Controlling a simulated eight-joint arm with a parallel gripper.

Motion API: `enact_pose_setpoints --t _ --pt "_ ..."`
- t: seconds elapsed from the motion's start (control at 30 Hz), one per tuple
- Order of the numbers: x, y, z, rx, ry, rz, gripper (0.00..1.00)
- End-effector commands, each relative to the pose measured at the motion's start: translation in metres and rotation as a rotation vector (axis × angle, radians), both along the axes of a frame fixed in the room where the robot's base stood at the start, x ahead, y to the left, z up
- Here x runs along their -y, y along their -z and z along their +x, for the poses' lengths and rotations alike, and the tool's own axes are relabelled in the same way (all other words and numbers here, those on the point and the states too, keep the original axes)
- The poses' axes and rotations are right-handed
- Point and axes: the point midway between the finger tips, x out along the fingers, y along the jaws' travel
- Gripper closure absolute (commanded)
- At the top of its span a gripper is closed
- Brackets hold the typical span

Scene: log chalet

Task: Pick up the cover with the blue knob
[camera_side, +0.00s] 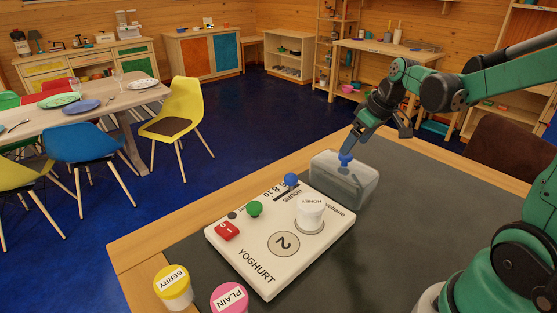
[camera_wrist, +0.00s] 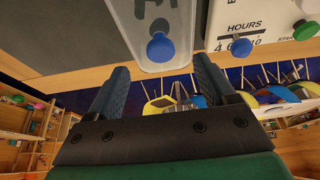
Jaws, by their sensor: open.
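The clear cover (camera_side: 345,188) is a translucent box beside the far right end of the white yoghurt maker (camera_side: 262,255). Its blue knob (camera_side: 345,159) stands on top. In the wrist view the cover (camera_wrist: 140,18) is at top centre, with its blue knob (camera_wrist: 160,47) near its lower edge. My gripper (camera_side: 352,146) points down, close above the knob. In the wrist view my gripper (camera_wrist: 161,70) has its fingers wide apart and empty, with the knob lined up between them just beyond the tips. I cannot tell the exact gap.
The yoghurt maker carries another blue knob (camera_side: 291,180), a green knob (camera_side: 255,208), a red switch (camera_side: 227,231) and a white honey jar (camera_side: 311,211). A yellow berry jar (camera_side: 173,288) and a pink plain jar (camera_side: 230,297) stand at the front. The dark mat (camera_side: 420,200) right of the cover is clear.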

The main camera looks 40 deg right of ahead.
Motion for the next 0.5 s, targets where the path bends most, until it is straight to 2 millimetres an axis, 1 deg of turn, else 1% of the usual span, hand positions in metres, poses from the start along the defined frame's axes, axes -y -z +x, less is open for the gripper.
enact_pose_setpoints --t 0.13,0.3,0.5 --pt "-0.001 0.018 0.007 0.0 0.0 0.0 0.23" --pt "-0.001 0.034 0.014 0.001 -0.001 0.0 0.23" --pt "-0.002 0.042 0.017 0.001 0.0 -0.001 0.23"
